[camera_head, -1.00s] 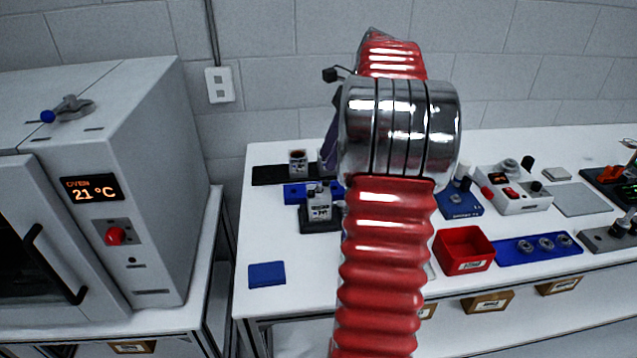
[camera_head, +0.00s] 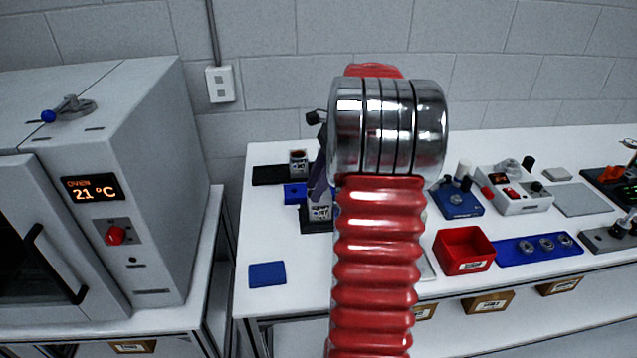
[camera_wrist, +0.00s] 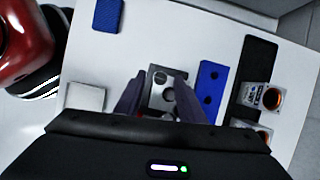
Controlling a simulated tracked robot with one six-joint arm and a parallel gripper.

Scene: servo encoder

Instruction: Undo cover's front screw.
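The servo unit (camera_head: 320,212) with a pale printed label stands in a dark holder (camera_head: 308,226) on the bench, partly hidden by my gripper in the head view. In the wrist view the unit's grey top (camera_wrist: 159,101) shows from above, with a small dark spot near its upper end and a larger round dark spot below it. I cannot tell which is the cover's front screw. My gripper (camera_wrist: 158,86) is open, one dark finger on each side of the unit, apart from each other; contact is unclear. In the head view my gripper (camera_head: 318,190) points down over the unit.
A blue block with holes (camera_wrist: 209,88) lies right beside the unit. A black strip (camera_wrist: 257,65) behind carries similar labelled units. A blue mat (camera_head: 267,274), red bin (camera_head: 464,250) and blue tray of round parts (camera_head: 540,249) are on the bench. The oven (camera_head: 110,200) stands left.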

